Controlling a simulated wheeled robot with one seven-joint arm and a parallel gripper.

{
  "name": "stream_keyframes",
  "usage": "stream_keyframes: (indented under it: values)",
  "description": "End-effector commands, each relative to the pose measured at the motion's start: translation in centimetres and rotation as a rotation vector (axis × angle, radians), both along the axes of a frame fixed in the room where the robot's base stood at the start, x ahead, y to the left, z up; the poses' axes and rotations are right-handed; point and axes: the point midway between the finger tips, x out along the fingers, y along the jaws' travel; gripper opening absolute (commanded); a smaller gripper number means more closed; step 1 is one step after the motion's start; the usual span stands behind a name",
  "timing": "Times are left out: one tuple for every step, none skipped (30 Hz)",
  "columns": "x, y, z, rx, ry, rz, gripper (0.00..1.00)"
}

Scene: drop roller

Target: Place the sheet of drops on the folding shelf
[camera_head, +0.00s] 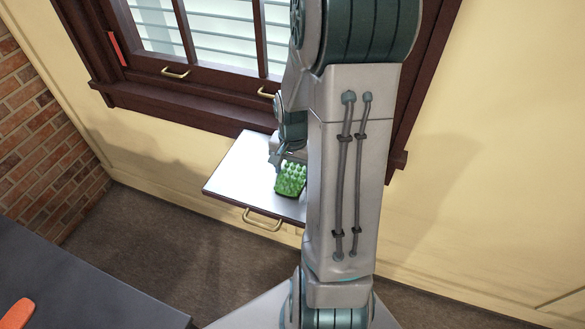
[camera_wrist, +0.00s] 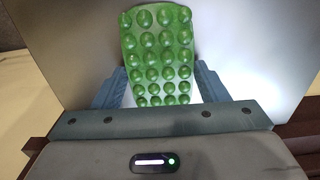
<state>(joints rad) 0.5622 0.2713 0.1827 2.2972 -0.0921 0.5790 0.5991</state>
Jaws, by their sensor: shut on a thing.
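The sheet of drops (camera_head: 290,179) is a green sheet with rows of round bumps. It also shows in the wrist view (camera_wrist: 158,55), between the two fingers of my gripper (camera_wrist: 158,88). My gripper is shut on its near end, and the sheet sticks out beyond the fingers. The folding shelf (camera_head: 236,180) is a pale flat board folded out below the window, with a brass handle on its front edge. The sheet shows over the shelf's surface; I cannot tell whether it touches it. My arm hides the shelf's right part and most of my gripper in the head view.
A dark wooden window frame and sill (camera_head: 190,105) are just behind the shelf. A brick wall (camera_head: 40,135) stands at the left. A dark table (camera_head: 75,290) with an orange object (camera_head: 17,314) is at the lower left. The shelf's left part is bare.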

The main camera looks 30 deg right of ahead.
Motion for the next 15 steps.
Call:
stream_keyframes:
  values:
    - [0.01, -0.02, 0.02, -0.001, -0.001, 0.000, 0.34]
    - [0.01, -0.02, -0.04, -0.001, -0.001, 0.000, 0.34]
    - [0.01, -0.02, -0.18, 0.000, 0.000, 0.000, 0.34]
    - [0.01, -0.02, -0.32, 0.000, 0.000, 0.000, 0.34]
    - [0.02, -0.01, -0.43, 0.000, 0.000, 0.000, 0.34]
    - [0.01, -0.01, -0.37, 0.000, 0.000, 0.000, 0.72]
    - [0.00, -0.02, -0.31, 0.000, 0.000, 0.000, 0.81]
    - [0.00, -0.01, -0.30, 0.000, 0.000, 0.000, 0.89]
    - [0.00, -0.03, -0.30, 0.000, 0.000, 0.000, 0.89]
    - [0.00, -0.03, -0.29, 0.000, 0.000, -0.001, 0.89]
    - [-0.01, -0.04, -0.29, 0.000, 0.000, -0.001, 0.89]
    - [-0.01, -0.05, -0.29, 0.000, 0.000, -0.001, 0.89]
    - [-0.01, -0.05, -0.29, 0.000, 0.000, -0.001, 0.89]
    - [-0.02, -0.05, -0.29, 0.000, 0.000, -0.001, 0.89]
    - [-0.01, -0.06, -0.28, 0.000, 0.000, -0.001, 0.89]
